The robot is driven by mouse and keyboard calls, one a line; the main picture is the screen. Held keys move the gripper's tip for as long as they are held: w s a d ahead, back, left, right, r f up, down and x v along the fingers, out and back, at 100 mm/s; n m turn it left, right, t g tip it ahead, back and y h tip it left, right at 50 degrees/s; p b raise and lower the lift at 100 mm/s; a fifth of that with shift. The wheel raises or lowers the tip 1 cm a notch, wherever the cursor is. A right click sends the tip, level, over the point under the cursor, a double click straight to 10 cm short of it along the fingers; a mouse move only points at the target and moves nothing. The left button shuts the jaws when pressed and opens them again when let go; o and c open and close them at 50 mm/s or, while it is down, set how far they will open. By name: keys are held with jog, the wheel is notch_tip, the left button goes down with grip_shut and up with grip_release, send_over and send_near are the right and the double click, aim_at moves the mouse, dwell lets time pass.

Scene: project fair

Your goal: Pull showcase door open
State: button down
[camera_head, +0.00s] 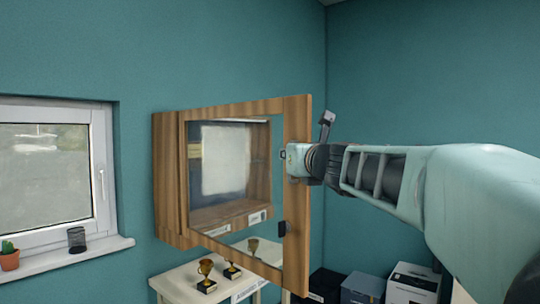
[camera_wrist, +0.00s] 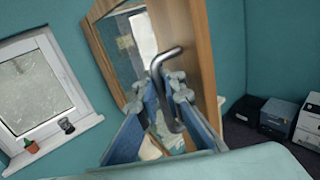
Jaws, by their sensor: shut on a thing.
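The showcase (camera_head: 168,180) is a wooden wall cabinet on the teal wall. Its door (camera_head: 297,215) has a wooden frame around a glass pane, and its right edge stands out toward me, away from the wall. The door also fills the upper middle of the wrist view (camera_wrist: 190,40). My gripper (camera_head: 297,160) is at the door's right stile, about mid-height. In the wrist view, my gripper (camera_wrist: 160,92) is shut with its blue fingers on both sides of the bent grey metal handle (camera_wrist: 159,66). The handle is hidden behind my gripper in the head view.
A white table (camera_head: 180,281) with small trophies (camera_head: 206,277) stands below the showcase. A window (camera_head: 50,165) with a cactus pot (camera_head: 9,257) and a dark cup (camera_head: 76,240) on its sill is at left. Boxes and a printer (camera_head: 412,284) stand at lower right.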

jog(key=shift+d+f, duration=0.15)
jog(key=shift+d, duration=0.05)
jog(key=c, duration=2.4)
grip_release()
jog(key=shift+a+r, duration=0.1)
jog(key=shift+r, duration=0.1)
